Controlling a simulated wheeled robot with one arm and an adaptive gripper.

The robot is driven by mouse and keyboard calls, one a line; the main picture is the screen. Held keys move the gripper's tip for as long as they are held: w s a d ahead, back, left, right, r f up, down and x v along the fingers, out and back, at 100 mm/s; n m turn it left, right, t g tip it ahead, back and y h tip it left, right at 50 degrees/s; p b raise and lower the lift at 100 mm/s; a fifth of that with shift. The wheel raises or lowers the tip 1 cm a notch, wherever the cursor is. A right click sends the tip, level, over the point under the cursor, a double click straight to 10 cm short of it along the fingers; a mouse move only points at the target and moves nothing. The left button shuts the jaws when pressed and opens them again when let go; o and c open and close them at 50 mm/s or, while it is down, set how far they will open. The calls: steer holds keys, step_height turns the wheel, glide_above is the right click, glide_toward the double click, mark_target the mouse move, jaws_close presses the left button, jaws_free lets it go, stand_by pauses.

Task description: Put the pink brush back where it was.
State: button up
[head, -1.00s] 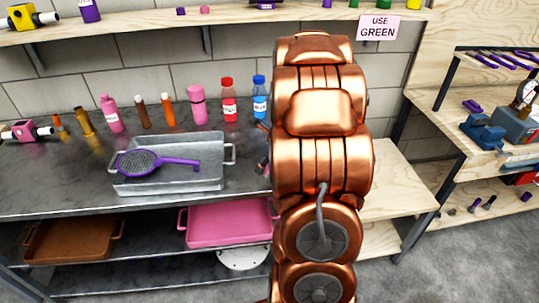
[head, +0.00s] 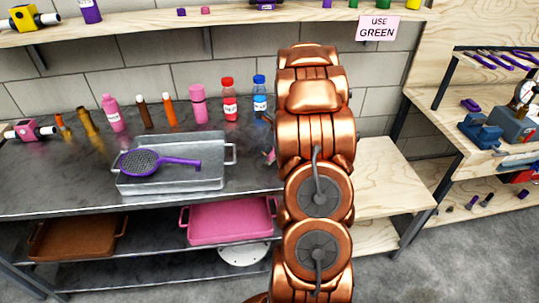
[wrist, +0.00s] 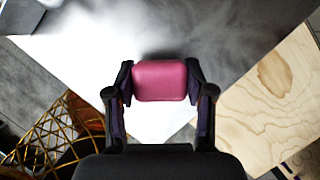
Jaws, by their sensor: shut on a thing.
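My gripper (wrist: 160,77) is shut on a pink thing (wrist: 160,92) in the wrist view, which I take for the pink brush. Only a smooth, rounded block-like face of it shows between the two dark fingers; the rest is hidden. Below it in the wrist view is the grey metal bench top (wrist: 225,45), brightly lit. In the head view my copper arm hides most of the gripper. A small pink bit (head: 271,156) shows at the arm's left edge, by the bench's right end.
A metal tray (head: 213,178) with a purple strainer (head: 140,162) stands on the bench. Bottles, including a pink one (head: 198,104), a red one (head: 229,100) and a blue one (head: 259,96), line the back. A pink tray (head: 230,222) sits below. Bare wooden bench (head: 385,180) lies right.

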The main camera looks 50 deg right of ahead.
steer(key=shift+f, duration=0.95)
steer(key=shift+f, duration=0.15)
steer(key=o, duration=1.2)
